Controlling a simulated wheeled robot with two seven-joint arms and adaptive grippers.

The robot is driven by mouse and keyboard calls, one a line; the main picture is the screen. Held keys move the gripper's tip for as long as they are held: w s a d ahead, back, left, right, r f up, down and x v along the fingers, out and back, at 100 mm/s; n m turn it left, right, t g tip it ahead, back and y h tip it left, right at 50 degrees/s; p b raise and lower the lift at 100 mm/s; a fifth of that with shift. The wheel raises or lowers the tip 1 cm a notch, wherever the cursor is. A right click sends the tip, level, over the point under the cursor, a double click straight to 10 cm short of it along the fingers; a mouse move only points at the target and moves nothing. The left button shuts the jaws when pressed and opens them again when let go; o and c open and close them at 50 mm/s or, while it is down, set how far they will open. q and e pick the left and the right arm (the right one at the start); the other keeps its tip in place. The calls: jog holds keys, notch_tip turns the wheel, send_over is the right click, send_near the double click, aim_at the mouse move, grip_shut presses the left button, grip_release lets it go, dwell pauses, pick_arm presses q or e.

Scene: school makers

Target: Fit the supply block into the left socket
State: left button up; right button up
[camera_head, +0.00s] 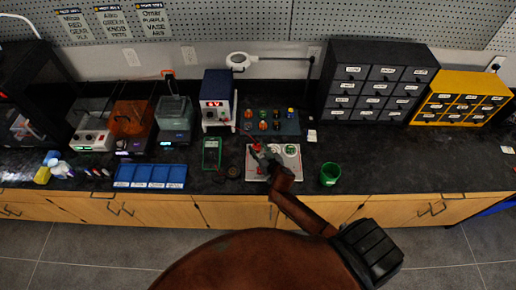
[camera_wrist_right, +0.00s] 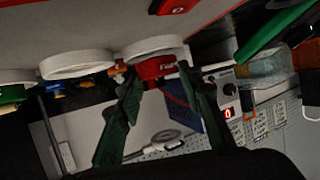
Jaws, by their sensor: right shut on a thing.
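The supply block is red with white lettering and sits between my right gripper's green fingers in the right wrist view (camera_wrist_right: 158,68). My right gripper (camera_head: 262,156) is shut on it over the left part of a white board with a red border (camera_head: 291,175). In the wrist view a white ring-shaped socket (camera_wrist_right: 153,48) lies right at the block, and a second ring (camera_wrist_right: 77,64) lies to its left. I cannot tell whether the block is inside the socket or just above it. The gripper hides the left socket in the head view. My left gripper is not in view.
A green cup (camera_head: 330,175) stands right of the board and a green meter (camera_head: 211,153) left of it. A blue tray (camera_head: 151,177) lies further left. Behind stand a power supply (camera_head: 216,103), a knob panel (camera_head: 270,123), a magnifier lamp (camera_head: 240,61) and drawer cabinets (camera_head: 376,80).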

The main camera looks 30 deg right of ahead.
jog(key=shift+f+b, duration=0.4)
jog(key=shift+f, duration=0.2)
dwell(0.5)
jog(key=o, duration=0.8)
jog(key=shift+p+v, duration=0.55)
jog(key=shift+v, duration=0.25)
jog(key=shift+p+v, duration=2.45)
jog(key=shift+v, duration=1.95)
jog(key=shift+s+r, duration=0.15)
jog(key=shift+s, duration=0.15)
